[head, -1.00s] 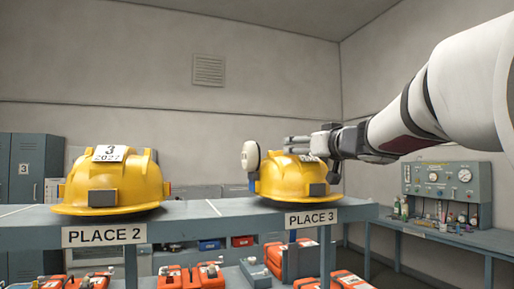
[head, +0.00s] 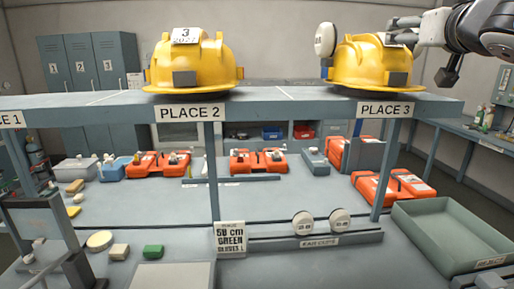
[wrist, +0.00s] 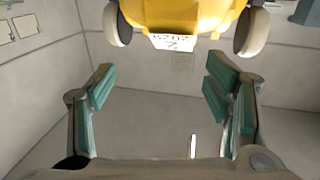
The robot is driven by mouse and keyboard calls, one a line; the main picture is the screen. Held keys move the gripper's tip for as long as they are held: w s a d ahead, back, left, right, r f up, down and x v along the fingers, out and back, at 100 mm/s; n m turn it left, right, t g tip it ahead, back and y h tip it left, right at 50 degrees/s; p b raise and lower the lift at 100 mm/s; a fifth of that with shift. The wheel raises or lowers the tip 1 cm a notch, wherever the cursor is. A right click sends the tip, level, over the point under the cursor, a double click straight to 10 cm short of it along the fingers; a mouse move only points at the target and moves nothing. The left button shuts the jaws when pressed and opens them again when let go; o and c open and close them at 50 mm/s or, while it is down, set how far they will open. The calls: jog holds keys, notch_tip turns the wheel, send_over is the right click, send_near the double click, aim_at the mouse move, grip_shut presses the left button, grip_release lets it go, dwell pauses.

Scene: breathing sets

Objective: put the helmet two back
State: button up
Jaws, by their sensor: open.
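A yellow helmet (head: 372,65) with ear cups stands upright on the shelf over the PLACE 3 sign (head: 385,110). One white ear cup (head: 325,40) shows at its left. In the wrist view the helmet (wrist: 185,15) lies beyond my fingertips, and its upside-down label (wrist: 174,42) appears to read 2. My gripper (head: 422,48) is open and empty, just right of this helmet in the head view; the wrist view shows clear space between its fingers (wrist: 160,105). Another yellow helmet (head: 195,65), labelled 3 2027, stands over the PLACE 2 sign (head: 190,112).
The shelf (head: 285,97) is bare between the helmets and left of PLACE 2, toward a partly cut-off PLACE 1 sign (head: 10,119). Below are orange cases (head: 258,161), round ear cups on a rack (head: 303,223) and an empty green-grey tray (head: 445,235).

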jog(key=s+a+f+n+g+y, duration=0.1)
jog(key=s+a+f+g, duration=0.3)
jog(key=s+f, duration=0.4)
jog(key=s+a+f+g+y, duration=0.1)
jog(key=s+a+f+g, duration=0.3)
jog(key=s+a+f, duration=0.3)
jog(key=s+a+f+n+g+y, duration=0.1)
jog(key=s+a+f+g, duration=0.3)
jog(key=s+f, duration=0.5)
notch_tip(320, 180, down, 7)
jog(key=shift+a+r+n+g+y, duration=0.2)
jog(key=shift+a+n+g+y, duration=0.1)
jog(key=shift+a+y, duration=0.3)
jog(key=shift+a, duration=0.1)
